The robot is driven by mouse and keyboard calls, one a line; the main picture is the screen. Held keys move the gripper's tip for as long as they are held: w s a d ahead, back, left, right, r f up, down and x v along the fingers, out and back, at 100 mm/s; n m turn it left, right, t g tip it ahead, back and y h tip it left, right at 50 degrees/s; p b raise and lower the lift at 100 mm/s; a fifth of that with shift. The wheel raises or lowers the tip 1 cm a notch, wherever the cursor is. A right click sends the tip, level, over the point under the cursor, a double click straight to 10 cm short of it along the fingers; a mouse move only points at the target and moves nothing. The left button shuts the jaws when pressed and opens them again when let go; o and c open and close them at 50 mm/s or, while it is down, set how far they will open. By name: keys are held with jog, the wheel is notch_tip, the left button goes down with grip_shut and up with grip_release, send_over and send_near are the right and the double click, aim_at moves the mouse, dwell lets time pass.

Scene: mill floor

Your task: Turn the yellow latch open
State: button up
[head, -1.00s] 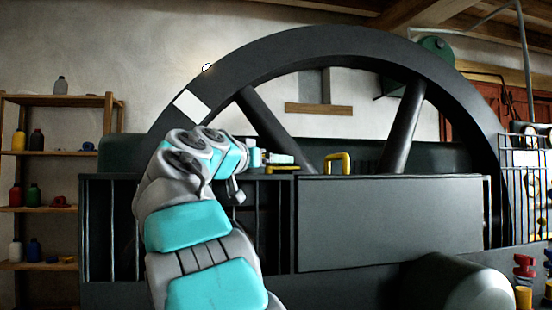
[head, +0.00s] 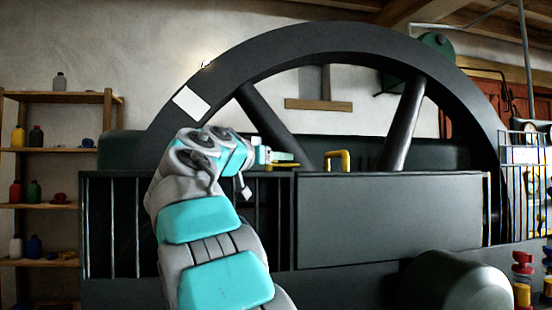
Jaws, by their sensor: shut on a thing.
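The yellow latch (head: 287,166) is a small flat yellow piece on the top edge of the dark guard, left of the large panel. My gripper (head: 284,157) reaches it from the left and is shut on it. The jaws cover part of the latch, so how far it is turned is hard to tell. A yellow U-shaped handle (head: 345,155) stands upright on the top edge of the panel (head: 390,220), to the right of my gripper and apart from it.
A large dark flywheel (head: 330,38) rises behind the guard. Vertical bars (head: 113,230) stand left of the panel. A wooden shelf (head: 60,150) with bottles is at the far left. A rounded dark housing (head: 455,280) is at the lower right, beside red and yellow valves (head: 522,270).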

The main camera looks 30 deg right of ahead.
grip_shut()
